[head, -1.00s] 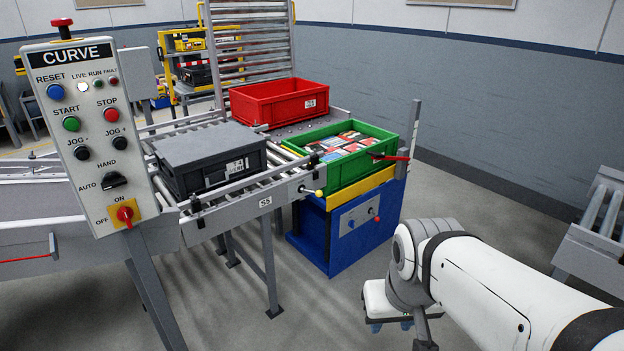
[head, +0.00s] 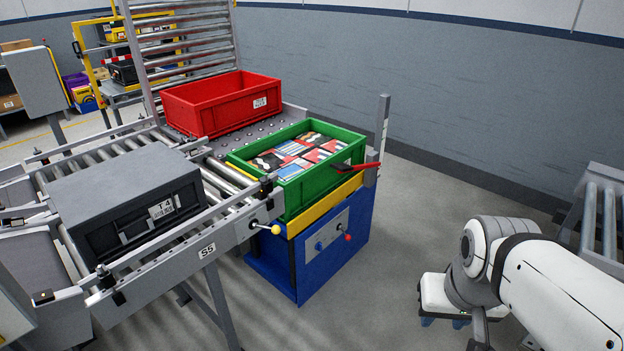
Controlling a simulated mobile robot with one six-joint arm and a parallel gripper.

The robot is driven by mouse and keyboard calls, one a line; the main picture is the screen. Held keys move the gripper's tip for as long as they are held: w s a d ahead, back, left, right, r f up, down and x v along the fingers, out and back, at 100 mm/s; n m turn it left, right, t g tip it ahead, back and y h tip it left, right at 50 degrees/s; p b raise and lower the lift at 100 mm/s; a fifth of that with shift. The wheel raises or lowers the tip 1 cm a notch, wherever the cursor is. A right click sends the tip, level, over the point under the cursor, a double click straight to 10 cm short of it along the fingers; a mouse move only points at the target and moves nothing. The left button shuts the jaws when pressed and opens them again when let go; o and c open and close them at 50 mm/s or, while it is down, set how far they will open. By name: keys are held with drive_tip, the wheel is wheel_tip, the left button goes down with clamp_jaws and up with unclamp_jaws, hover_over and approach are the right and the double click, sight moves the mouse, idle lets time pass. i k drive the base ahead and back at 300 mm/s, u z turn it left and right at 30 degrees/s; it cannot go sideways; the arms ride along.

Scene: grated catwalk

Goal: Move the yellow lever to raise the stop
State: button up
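The yellow lever (head: 276,229) is a small round yellow knob on a short rod, at the right end of the grey conveyor rail marked S5. The rod points right from a pivot on the rail. I cannot tell for sure which part is the stop; a thin yellow strip (head: 232,171) lies across the conveyor end, beside the green crate. My gripper (head: 442,322) is low at the lower right, well apart from the lever, over the floor. Its blue fingertips show apart, with nothing between them; the arm hides part of it.
A dark grey tote (head: 125,205) sits on the rollers. A red crate (head: 222,104) stands behind. A red handle (head: 357,167) juts by a post. Floor between stand and arm is clear.

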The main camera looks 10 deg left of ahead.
sight(276, 229)
drive_tip(key=u, duration=0.2)
drive_tip(key=i, duration=1.1)
drive_tip(key=u, duration=0.6)
